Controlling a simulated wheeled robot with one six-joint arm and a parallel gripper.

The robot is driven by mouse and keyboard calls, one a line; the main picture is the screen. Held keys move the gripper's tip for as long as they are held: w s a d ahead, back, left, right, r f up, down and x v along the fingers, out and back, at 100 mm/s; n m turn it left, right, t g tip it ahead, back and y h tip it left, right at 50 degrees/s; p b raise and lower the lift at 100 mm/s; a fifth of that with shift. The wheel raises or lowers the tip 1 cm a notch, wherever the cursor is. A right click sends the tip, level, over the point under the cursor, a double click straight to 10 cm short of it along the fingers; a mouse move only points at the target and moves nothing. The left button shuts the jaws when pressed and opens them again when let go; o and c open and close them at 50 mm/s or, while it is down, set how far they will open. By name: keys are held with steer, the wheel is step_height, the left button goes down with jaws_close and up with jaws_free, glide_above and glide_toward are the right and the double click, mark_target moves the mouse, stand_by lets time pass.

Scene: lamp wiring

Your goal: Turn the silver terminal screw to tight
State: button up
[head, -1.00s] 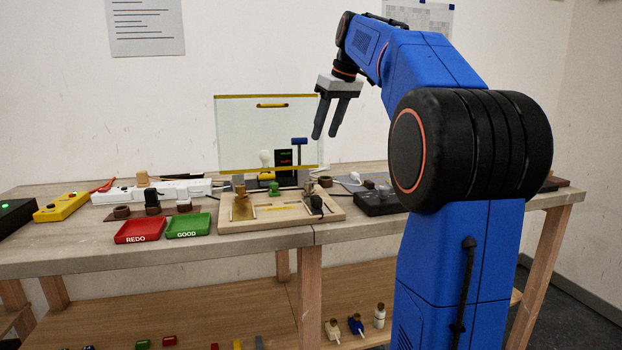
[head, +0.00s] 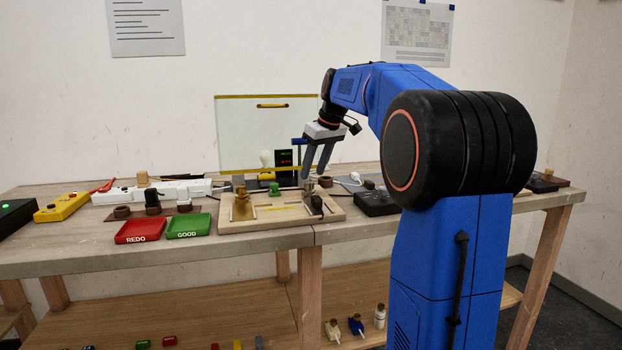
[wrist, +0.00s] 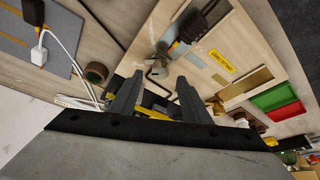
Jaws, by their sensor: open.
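A small silvery part (head: 308,187) stands at the board's back right. I cannot make out the screw's head or slot. My gripper (head: 314,178) points down with its fingers apart and empty, just over this silvery part; I cannot tell if they touch it. The wrist view shows both fingers (wrist: 158,84) spread, with the board (wrist: 206,52) and its yellow label (wrist: 221,61) beyond them.
A clear screen (head: 240,135) with yellow edges stands behind the board. A red REDO tray (head: 140,231) and a green GOOD tray (head: 188,226) sit to the left. A black box (head: 377,203) is close on the right, with a white cable plug (head: 355,177) behind it.

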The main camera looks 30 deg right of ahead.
mark_target(309, 182)
steer(key=shift+x, duration=1.85)
steer(key=c, duration=1)
steer(key=shift+c, duration=0.2)
